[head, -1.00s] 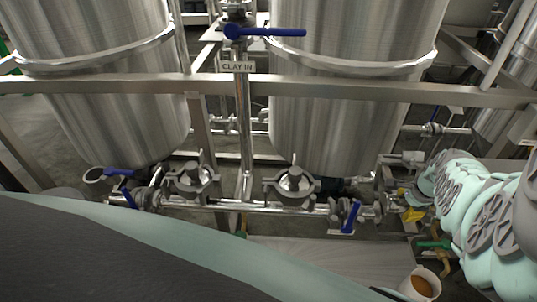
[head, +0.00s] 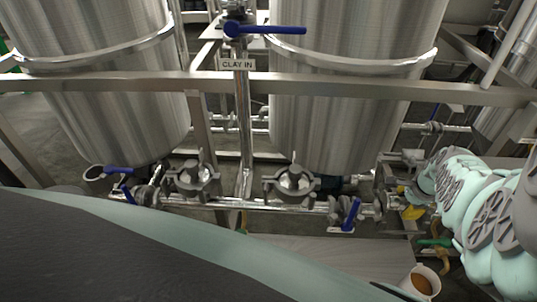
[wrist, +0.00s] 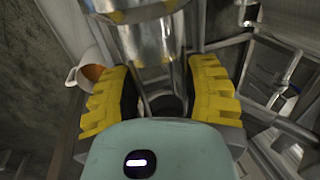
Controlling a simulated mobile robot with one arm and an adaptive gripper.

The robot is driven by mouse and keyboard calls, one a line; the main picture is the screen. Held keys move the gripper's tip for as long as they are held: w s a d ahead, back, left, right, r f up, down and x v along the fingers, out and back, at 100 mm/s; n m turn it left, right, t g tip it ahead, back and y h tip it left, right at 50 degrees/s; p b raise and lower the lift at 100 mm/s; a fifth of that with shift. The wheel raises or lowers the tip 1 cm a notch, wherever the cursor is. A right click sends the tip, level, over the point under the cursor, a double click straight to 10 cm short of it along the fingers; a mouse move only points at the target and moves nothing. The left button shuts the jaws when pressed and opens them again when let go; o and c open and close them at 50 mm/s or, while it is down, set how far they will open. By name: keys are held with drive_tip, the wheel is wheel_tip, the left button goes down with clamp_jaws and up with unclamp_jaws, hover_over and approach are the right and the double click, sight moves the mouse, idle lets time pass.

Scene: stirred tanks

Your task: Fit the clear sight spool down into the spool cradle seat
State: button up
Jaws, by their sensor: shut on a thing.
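My gripper (wrist: 160,78) shows in the wrist view with its two yellow ridged fingers on either side of a shiny, see-through cylinder. This looks like the clear sight spool (wrist: 152,45), with a metal end ring at the top of the picture. The fingers are shut on it, and their inner faces are partly hidden. I cannot pick out the spool cradle seat for certain in either view.
A white mug (head: 421,284) with brown contents stands at lower right on a grey surface (head: 330,258), near my arm. Pipework with a blue-handled valve (head: 347,215) and grey clamps (head: 294,183) runs left of my gripper. Steel tanks (head: 340,120) and a frame rail (head: 330,88) stand behind.

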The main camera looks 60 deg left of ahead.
drive_tip(key=shift+f+b, duration=2.1)
drive_tip(key=shift+f, duration=0.05)
drive_tip(key=o, duration=1.3)
drive_tip(key=shift+o, duration=0.2)
drive_tip(key=shift+r, duration=0.1)
drive_tip(key=shift+v, duration=1.1)
drive_tip(key=shift+s+d+r, duration=0.15)
drive_tip(key=shift+d+r, duration=0.1)
drive_tip(key=shift+r, duration=0.05)
drive_tip(key=s+d, duration=0.7)
drive_tip(key=d, duration=0.2)
drive_tip(key=shift+s, duration=0.1)
